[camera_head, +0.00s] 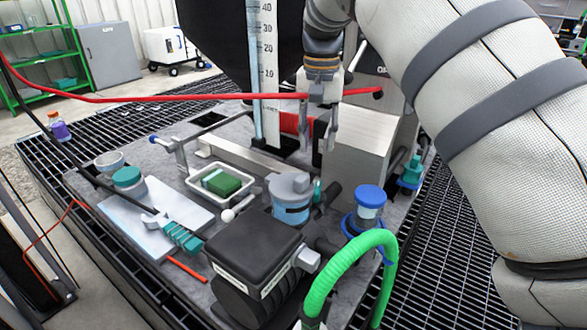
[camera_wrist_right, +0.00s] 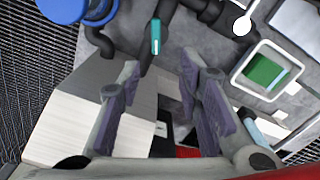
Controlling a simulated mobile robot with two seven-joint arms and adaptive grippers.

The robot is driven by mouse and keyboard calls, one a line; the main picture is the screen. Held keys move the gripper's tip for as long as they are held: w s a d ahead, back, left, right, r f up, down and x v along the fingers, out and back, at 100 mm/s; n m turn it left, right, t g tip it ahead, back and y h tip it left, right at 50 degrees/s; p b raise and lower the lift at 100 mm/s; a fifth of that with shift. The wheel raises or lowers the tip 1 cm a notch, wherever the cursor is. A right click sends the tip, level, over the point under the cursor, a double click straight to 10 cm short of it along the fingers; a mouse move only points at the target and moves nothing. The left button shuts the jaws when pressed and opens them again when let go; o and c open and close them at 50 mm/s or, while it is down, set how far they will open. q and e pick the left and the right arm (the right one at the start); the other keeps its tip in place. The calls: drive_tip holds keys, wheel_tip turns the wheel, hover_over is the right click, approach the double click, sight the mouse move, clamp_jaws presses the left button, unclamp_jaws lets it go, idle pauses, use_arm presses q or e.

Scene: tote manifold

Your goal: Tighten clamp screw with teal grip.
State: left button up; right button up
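A small teal grip (camera_head: 317,190) shows beside the grey-capped blue cylinder, partly hidden; I take it as the clamp screw's grip. In the right wrist view the teal grip (camera_wrist_right: 156,37) sits on dark piping, beyond my fingertips and between their lines. My right gripper (camera_head: 319,140) hangs pointing down above the bench, behind the cylinder. Its two fingers (camera_wrist_right: 160,75) are spread apart with nothing between them. It is clear of the teal grip. My left gripper is not in view.
A blue-capped part (camera_head: 369,196), green hose (camera_head: 345,258) and black motor housing (camera_head: 255,250) crowd the front. A white tray (camera_head: 192,184) holds a green block.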

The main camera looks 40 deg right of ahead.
sight(318, 187)
drive_tip(key=f, duration=0.8)
drive_tip(key=s+f, duration=0.1)
drive_tip(key=f, duration=0.2)
drive_tip(key=shift+f, duration=0.4)
clamp_jaws()
